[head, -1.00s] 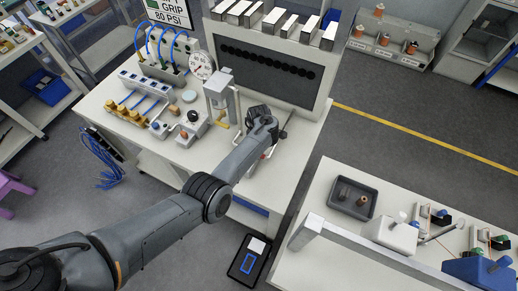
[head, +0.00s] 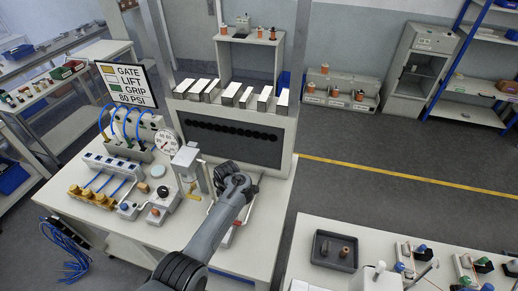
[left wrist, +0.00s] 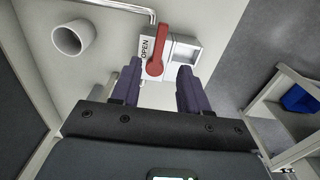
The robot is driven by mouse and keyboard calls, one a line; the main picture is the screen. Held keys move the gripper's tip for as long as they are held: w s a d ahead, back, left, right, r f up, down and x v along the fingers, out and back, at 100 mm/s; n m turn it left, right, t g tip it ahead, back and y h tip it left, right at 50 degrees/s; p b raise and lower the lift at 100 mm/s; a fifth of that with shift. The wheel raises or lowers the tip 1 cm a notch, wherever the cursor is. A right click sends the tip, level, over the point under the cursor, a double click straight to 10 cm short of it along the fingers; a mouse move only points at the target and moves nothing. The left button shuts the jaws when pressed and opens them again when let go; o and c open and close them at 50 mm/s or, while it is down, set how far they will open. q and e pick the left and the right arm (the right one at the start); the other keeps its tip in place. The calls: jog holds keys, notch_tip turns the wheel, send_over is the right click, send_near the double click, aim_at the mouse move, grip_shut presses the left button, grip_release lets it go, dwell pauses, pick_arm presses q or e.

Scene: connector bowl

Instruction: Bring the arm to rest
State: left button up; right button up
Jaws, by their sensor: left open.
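My left arm reaches over the white workbench (head: 75,205) in the head view, and the left gripper's fingers are hidden there behind the wrist. In the left wrist view the left gripper (left wrist: 159,80) is open, its two dark fingers apart with nothing between them. A red lever (left wrist: 158,52) on a white-and-grey block marked OPEN shows just beyond the fingertips. I cannot tell whether a finger touches it. My right gripper is not in view.
A black panel with a row of round holes (head: 235,138) stands behind the arm. A pressure gauge (head: 165,142) and blue-hosed fittings (head: 130,140) are to its left. A second bench with a dark tray (head: 335,262) is at lower right. Open floor (head: 380,185) lies between.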

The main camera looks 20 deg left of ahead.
pick_arm(q)
jog(key=s+m+t+p, duration=0.2)
jog(key=s+m+p, duration=0.2)
jog(key=s+m, duration=0.85)
jog(key=s+d+r+m+p, duration=0.1)
jog(key=s+d+r+m, duration=0.2)
jog(key=s+r, duration=0.3)
jog(key=s+d+r+m+t+p, duration=0.1)
jog(key=s+r+m, duration=0.4)
jog(key=s, duration=1)
notch_tip(320, 180, up, 2)
jog(key=d+p, duration=0.1)
jog(key=d, duration=0.1)
jog(key=shift+d+m+t, duration=0.3)
jog(key=shift+d+m, duration=0.05)
jog(key=shift+d, duration=0.05)
jog(key=shift+r, duration=0.1)
jog(key=shift+c, duration=0.3)
